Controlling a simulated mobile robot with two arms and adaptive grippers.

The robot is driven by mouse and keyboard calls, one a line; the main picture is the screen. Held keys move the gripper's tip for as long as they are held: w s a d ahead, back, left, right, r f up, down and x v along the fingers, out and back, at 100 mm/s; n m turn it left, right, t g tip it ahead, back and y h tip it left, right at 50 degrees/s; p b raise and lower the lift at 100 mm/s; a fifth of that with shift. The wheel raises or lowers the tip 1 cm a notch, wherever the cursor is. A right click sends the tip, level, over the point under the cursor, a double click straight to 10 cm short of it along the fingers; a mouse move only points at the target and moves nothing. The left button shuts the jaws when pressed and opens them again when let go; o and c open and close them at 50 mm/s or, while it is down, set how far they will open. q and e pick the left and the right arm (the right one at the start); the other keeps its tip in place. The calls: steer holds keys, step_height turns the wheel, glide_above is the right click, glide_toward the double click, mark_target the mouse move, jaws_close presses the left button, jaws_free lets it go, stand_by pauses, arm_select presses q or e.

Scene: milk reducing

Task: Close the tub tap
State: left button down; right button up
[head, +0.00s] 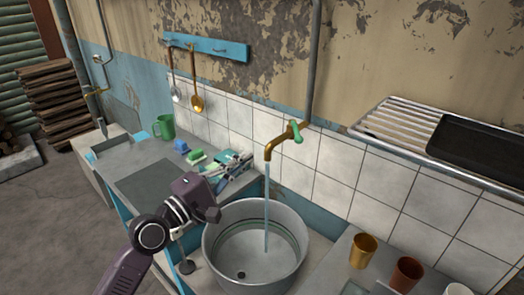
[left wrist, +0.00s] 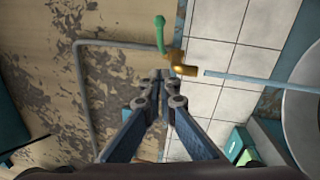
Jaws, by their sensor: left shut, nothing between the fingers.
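The brass tub tap (head: 277,146) sticks out from the tiled wall, with a green handle (head: 295,132) at its wall end. A stream of water (head: 266,205) runs from its spout into the round metal tub (head: 212,243). My left gripper (head: 241,160) is shut and empty, left of the tap and above the counter by the tub. In the left wrist view its closed fingertips (left wrist: 166,76) appear close to the brass tap (left wrist: 174,60), with the green handle (left wrist: 160,34) above. I cannot tell the exact gap. My right gripper is not in view.
A counter (head: 135,165) at left holds a green mug (head: 166,126) and sponges (head: 196,156). Ladles hang from a blue rack (head: 205,47). A metal shelf (head: 395,125) with a black tray (head: 480,148) is at right. Cups (head: 362,250) stand right of the tub.

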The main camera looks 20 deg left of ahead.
arm_select(q)
steer(key=p, duration=0.3)
glide_toward(295, 130)
steer(key=w+a, duration=0.2)
steer(key=w, duration=0.3)
steer(key=shift+w+d+p, duration=0.15)
steer(key=shift+d+p, duration=0.25)
steer(key=shift+d, duration=0.15)
steer(key=shift+w+d+p, duration=0.15)
steer(key=shift+d+p, duration=0.2)
steer(key=shift+d, duration=0.25)
steer(key=shift+w+d, duration=0.2)
steer(key=shift+d, duration=0.5)
